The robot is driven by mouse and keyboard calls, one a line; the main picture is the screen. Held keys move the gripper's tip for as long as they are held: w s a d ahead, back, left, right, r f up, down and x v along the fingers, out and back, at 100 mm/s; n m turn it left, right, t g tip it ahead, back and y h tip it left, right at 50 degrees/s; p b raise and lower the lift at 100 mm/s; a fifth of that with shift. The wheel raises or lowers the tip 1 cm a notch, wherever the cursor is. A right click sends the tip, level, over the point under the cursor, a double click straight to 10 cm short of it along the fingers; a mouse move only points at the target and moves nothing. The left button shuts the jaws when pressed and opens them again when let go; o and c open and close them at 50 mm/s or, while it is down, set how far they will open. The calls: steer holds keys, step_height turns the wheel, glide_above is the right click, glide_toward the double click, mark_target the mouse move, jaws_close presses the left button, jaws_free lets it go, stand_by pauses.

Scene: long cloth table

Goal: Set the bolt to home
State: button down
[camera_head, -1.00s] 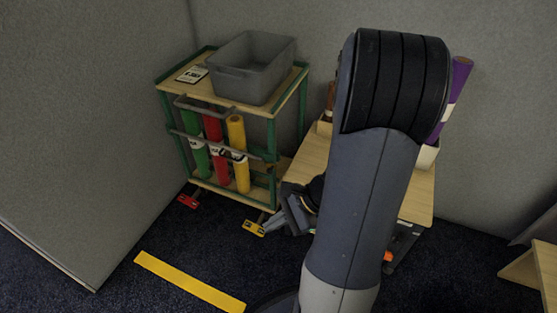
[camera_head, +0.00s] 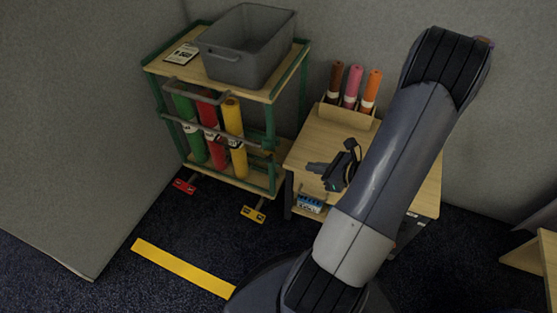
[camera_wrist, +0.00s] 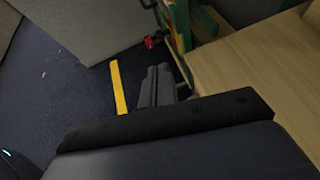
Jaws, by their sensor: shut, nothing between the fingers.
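Several rolled cloth bolts are in the head view; I cannot tell which one the task means. A green bolt (camera_head: 189,125), a red bolt (camera_head: 209,122) and a yellow bolt (camera_head: 234,130) stand in the cart (camera_head: 168,68). A brown bolt (camera_head: 335,79), a pink bolt (camera_head: 352,86) and an orange bolt (camera_head: 371,88) stand in a wooden rack (camera_head: 345,115) on the table (camera_head: 304,148). A bit of a purple thing (camera_head: 486,42) shows behind my arm. My gripper (camera_head: 312,168) is shut and empty over the table's left edge; it also shows in the wrist view (camera_wrist: 158,74).
A grey bin (camera_head: 245,48) and a label card (camera_head: 181,53) sit on the cart top. A yellow floor strip (camera_head: 182,268) lies in front. Red (camera_head: 185,185) and yellow (camera_head: 253,214) pedals stick out at the cart's foot. Grey partitions stand left and behind. Another wooden surface (camera_head: 530,262) is at right.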

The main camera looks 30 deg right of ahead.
mark_target(269, 159)
steer(key=b+x, duration=0.4)
steer(key=x, duration=0.9)
steer(key=shift+w+a+f, duration=0.1)
steer(key=shift+w, duration=0.1)
steer(key=shift+w+a, duration=0.15)
steer(key=shift+w, duration=0.05)
steer(key=shift+w+a+f+b, duration=0.1)
steer(key=shift+w+a+b, duration=0.35)
steer(key=shift+w, duration=0.2)
steer(key=shift+w+a+b, duration=0.3)
steer(key=shift+w+a, duration=0.25)
steer(key=shift+w, duration=0.1)
